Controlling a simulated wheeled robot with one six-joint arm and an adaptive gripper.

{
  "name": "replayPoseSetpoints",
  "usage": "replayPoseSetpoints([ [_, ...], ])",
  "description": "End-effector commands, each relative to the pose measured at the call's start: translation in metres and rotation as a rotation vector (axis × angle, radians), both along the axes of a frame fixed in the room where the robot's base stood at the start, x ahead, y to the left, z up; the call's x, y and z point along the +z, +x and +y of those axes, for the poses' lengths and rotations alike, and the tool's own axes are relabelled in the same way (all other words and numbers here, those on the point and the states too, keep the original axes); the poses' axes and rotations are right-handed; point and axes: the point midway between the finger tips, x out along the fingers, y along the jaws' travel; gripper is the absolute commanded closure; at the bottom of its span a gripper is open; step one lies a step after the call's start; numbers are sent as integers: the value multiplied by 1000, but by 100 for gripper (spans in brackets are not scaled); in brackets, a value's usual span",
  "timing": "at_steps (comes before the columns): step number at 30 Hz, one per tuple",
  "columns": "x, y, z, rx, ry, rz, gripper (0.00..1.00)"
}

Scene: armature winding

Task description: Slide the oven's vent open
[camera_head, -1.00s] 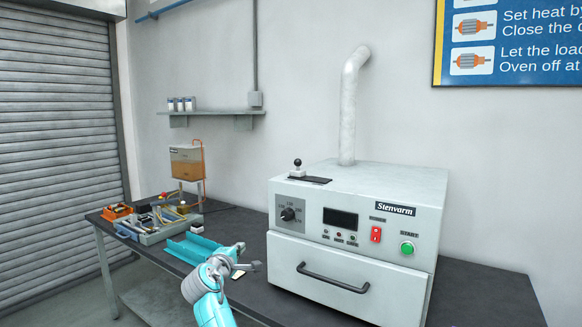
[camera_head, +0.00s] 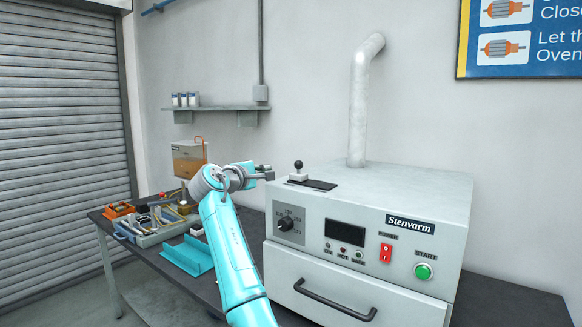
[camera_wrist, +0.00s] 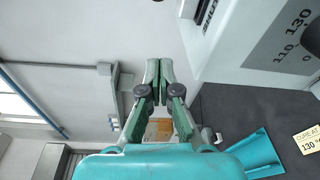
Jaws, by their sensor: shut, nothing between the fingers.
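The oven (camera_head: 440,200) is a white box on the dark bench, with its front door handle, dial and buttons facing me. On its top, near the left edge, is the vent slide: a small light block with a black ball knob (camera_head: 298,165) beside a dark flat strip (camera_head: 318,184). My gripper (camera_head: 270,174) is shut and empty, just left of the oven's top edge and the knob, apart from the knob. In the wrist view my gripper (camera_wrist: 159,72) shows its two fingers together, with the oven's dial panel (camera_wrist: 285,45) at the right.
A white pipe (camera_head: 362,110) rises from the oven top to the right of the vent. A teal bracket (camera_head: 188,256) and a tray of tools (camera_head: 150,237) lie on the bench at left. A wall shelf (camera_head: 215,109) is behind.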

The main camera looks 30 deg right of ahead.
Motion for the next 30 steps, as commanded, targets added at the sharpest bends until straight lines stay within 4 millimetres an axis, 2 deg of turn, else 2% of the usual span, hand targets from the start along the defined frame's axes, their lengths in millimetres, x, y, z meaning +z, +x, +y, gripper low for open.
replayPoseSetpoints([
  [8, 0, 4, -8, 0, -1, 0, 100],
  [21, -5, 35, -67, 0, 0, 1, 100],
  [30, -6, 45, -88, 0, 0, -1, 100],
])
